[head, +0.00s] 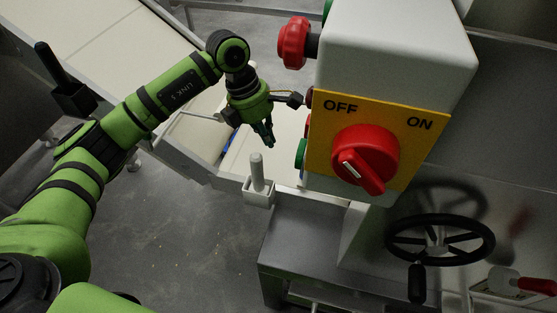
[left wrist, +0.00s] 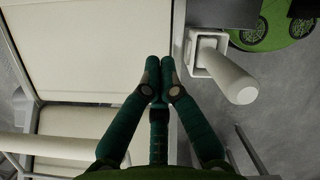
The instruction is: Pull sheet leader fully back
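My left gripper (head: 266,138) hangs with its fingers down beside the control box, over the gap where the pale belt runs on. In the left wrist view its green fingertips (left wrist: 159,68) are together with nothing between them. A pale grey upright peg in a square white socket (head: 257,182) stands just below the gripper in the head view. The same peg (left wrist: 228,75) is right of the fingertips in the left wrist view, apart from them. A cream sheet or belt surface (left wrist: 90,45) lies left of the fingertips. I cannot tell which part is the sheet leader. My right gripper is out of view.
The control box (head: 395,50) has a red ON/OFF knob (head: 365,158) and a red button (head: 294,43). A black handwheel (head: 440,240) is at lower right. A black lever (head: 65,85) stands by the cream conveyor (head: 110,40). Grey floor (head: 190,240) lies open below.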

